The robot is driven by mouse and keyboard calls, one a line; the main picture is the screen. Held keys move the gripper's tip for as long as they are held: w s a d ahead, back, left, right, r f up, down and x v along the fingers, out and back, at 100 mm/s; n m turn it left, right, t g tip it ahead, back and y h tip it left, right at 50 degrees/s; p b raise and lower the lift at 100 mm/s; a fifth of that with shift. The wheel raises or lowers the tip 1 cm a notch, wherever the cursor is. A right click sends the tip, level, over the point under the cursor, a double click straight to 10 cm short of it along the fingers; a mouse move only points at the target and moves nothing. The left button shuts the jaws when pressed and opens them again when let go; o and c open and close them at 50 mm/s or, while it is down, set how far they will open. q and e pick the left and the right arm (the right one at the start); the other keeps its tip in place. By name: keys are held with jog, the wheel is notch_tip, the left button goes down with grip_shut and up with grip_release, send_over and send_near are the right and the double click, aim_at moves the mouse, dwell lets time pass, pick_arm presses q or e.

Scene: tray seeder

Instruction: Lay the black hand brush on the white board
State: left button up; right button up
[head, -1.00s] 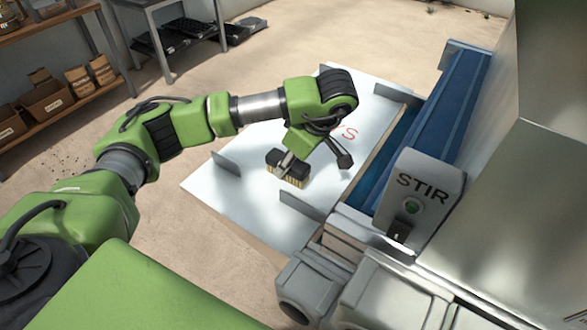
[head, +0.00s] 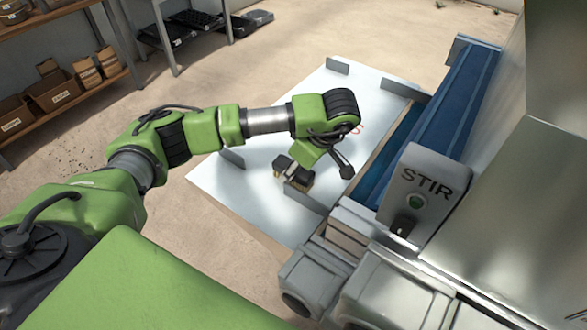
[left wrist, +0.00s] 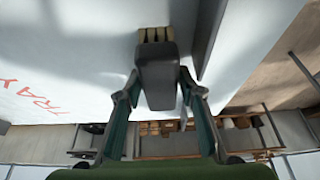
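The black hand brush (head: 282,164) with pale bristles is low over the white board (head: 232,192), near its front right part. It also shows in the left wrist view (left wrist: 157,78), with its bristles (left wrist: 156,34) at the far end. My left gripper (head: 298,174) has a finger on each side of the brush and is shut on it. Its fingers also show in the left wrist view (left wrist: 159,86). I cannot tell whether the bristles touch the board. Red lettering on the board is mostly hidden by my wrist in the head view. My right gripper is not in view.
Small grey upright plates (head: 304,200) stand along the board's edges, one close to the brush. Shelves with boxes (head: 52,92) stand back left. The board's left part is clear.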

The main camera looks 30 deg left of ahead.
pick_arm(q)
jog(key=shift+r, duration=0.1)
jog(key=v, duration=1.2)
jog(key=shift+r, duration=0.1)
